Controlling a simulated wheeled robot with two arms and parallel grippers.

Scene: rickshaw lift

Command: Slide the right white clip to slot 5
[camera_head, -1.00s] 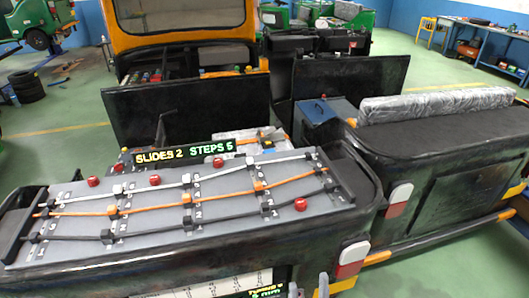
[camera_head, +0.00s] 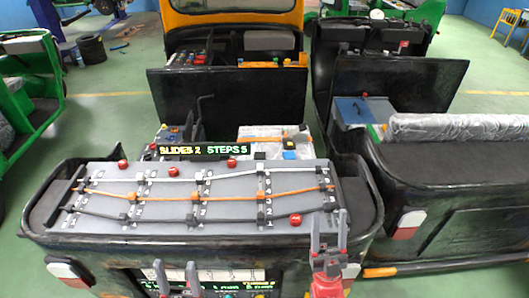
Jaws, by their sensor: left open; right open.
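A grey sloped board (camera_head: 235,208) carries a white, an orange and a black cable, each with small clips along it. The white cable (camera_head: 230,177) runs across the back; a clip near its right part (camera_head: 260,168) sits at the top of the right column of numbers. The digits are too small to read surely. My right gripper (camera_head: 329,222) is open and empty, upright at the board's front right corner. My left gripper (camera_head: 176,272) is open and empty at the bottom, in front of the board. Neither appears to touch a clip.
A sign (camera_head: 204,150) reading SLIDES 2 STEPS 5 stands behind the board. Red balls (camera_head: 295,220) sit on or near the board. A white paper with a second display hangs on the front. A padded bench (camera_head: 455,150) stands at the right.

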